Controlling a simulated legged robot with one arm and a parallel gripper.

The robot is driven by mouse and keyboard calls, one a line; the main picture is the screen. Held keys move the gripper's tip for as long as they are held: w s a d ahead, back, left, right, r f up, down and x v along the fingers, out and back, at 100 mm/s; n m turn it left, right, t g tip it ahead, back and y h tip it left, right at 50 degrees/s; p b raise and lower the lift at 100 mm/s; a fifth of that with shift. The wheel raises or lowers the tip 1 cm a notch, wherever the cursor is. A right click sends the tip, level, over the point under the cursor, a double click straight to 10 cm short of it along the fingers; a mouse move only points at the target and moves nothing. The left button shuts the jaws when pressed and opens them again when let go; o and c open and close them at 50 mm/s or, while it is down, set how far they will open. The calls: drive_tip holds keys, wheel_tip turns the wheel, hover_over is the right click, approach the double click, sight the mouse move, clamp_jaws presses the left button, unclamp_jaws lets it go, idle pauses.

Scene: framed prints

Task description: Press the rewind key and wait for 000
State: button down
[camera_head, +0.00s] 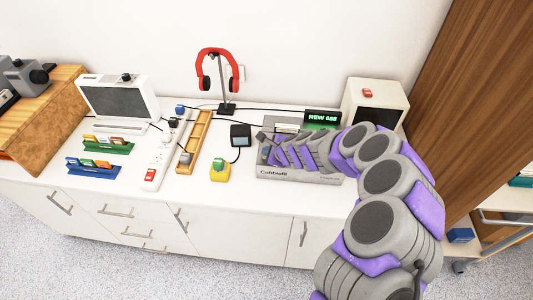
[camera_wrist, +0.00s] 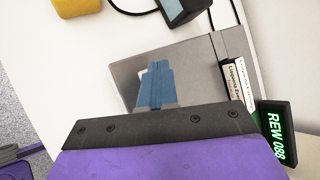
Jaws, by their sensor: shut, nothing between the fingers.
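A grey tape machine (camera_head: 325,179) sits on the white counter, its top partly covered by my arm. Its small display (camera_head: 322,118) glows green with "REW" and a number, which reads 088 on the display in the wrist view (camera_wrist: 274,133). My gripper (camera_wrist: 156,68) has its blue fingers shut and empty over the machine's grey top plate (camera_wrist: 195,65). A small pale piece shows beside the fingertips, partly hidden by them. I cannot tell whether the fingertips touch a key. Labelled cassettes (camera_wrist: 236,88) show at the machine's back part.
A yellow block with a green top (camera_head: 219,170) and a black box (camera_head: 240,135) stand left of the machine. Red headphones (camera_head: 218,70) hang on a stand behind. A cream box with a red button (camera_head: 375,102) stands at right, near a wooden panel.

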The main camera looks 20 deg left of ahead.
drive_tip(key=shift+r+p, duration=1)
drive_tip(key=shift+r, duration=0.25)
wheel_tip(320, 180, up, 5)
drive_tip(key=p, duration=0.4)
idle(0.7)
